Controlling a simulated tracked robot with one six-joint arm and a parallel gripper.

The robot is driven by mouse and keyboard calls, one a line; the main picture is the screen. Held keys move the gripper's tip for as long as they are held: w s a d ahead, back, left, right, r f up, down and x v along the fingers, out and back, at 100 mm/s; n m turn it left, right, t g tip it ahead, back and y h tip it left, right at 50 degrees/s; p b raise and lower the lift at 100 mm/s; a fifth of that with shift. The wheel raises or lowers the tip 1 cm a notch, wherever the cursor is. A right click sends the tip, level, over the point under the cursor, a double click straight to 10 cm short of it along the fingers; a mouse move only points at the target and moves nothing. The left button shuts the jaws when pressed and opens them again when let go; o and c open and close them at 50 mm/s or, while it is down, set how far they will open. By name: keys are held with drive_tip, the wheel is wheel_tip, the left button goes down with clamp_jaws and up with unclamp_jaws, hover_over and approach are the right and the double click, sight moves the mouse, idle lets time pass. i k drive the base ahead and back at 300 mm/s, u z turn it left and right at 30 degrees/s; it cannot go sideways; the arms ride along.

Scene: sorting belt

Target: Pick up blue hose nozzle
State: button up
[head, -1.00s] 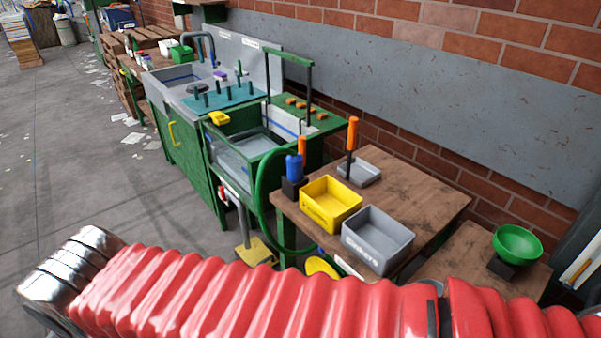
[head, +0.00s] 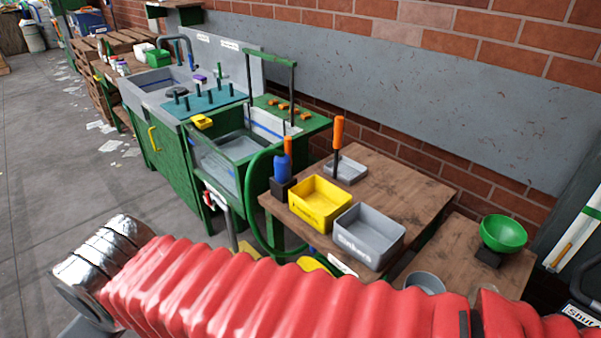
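A blue bottle-shaped piece (head: 282,167), which looks like the hose nozzle, stands upright in a black block (head: 283,189) at the left corner of the wooden table. An orange-handled thing (head: 288,147) rises right behind it. A green hose (head: 250,200) loops down beside the table near it; I cannot tell whether the two are joined. My red ribbed arm with its silver joint crosses the bottom of the head view. My gripper is out of view.
A yellow bin (head: 319,204) and a grey bin (head: 369,237) stand close to the right of the nozzle. An orange-handled brush (head: 338,133) stands in a grey tray behind. A green bowl (head: 503,233) is at right.

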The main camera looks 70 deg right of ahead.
sight(283, 174)
drive_tip(key=z, duration=1.1)
drive_tip(key=i, duration=1.5)
